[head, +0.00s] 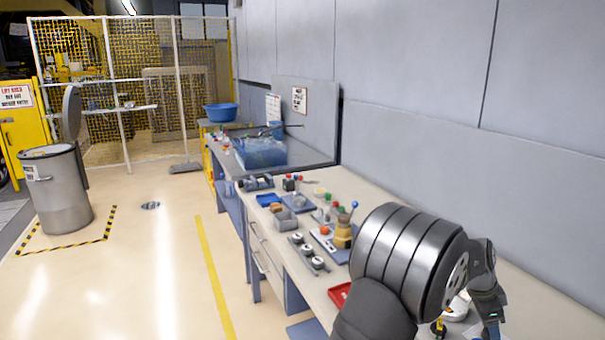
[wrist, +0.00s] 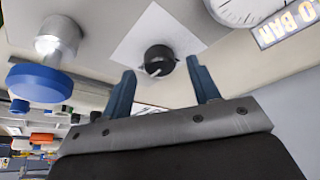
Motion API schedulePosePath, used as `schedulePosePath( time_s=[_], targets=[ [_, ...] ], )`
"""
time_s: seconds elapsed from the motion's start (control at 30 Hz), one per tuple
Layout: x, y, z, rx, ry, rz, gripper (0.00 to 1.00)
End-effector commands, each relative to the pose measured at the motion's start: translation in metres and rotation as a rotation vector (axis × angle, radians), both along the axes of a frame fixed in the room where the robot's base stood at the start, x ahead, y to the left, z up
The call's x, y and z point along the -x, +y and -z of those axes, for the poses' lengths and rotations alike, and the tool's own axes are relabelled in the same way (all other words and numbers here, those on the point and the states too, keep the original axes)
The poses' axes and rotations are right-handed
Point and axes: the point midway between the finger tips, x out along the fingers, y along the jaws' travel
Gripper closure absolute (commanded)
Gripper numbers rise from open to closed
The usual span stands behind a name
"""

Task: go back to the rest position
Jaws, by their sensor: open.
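My gripper (wrist: 160,68) is open in the wrist view, with its two blue-grey fingers apart and nothing held between them. In the head view my gripper (head: 489,305) is at the lower right, over the near end of the workbench (head: 375,195), partly hidden by my own arm. Beyond the fingertips, in the wrist view, a round black part (wrist: 160,60) sits on a white square sheet (wrist: 185,38). I cannot tell how far it is from the fingers.
A blue-capped part (wrist: 40,82) and a dial gauge (wrist: 237,8) flank the gripper in the wrist view. The bench carries a yellow-brown holder (head: 343,236), a red tray (head: 339,293) and a blue bin (head: 260,152). A grey wall panel (head: 420,90) stands behind.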

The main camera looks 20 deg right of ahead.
Motion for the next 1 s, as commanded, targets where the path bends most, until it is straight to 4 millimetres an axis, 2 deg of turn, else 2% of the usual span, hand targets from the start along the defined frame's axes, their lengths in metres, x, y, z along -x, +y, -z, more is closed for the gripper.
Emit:
schedulePosePath(
  time_s=[0.07, 1.0],
  targets=[
    [0.0042, -0.0046, 0.0165, -0.004, 0.001, 0.001, 0.44],
    [0.0077, -0.0036, 0.0146, -0.001, -0.001, -0.590, 0.44]
  ],
)
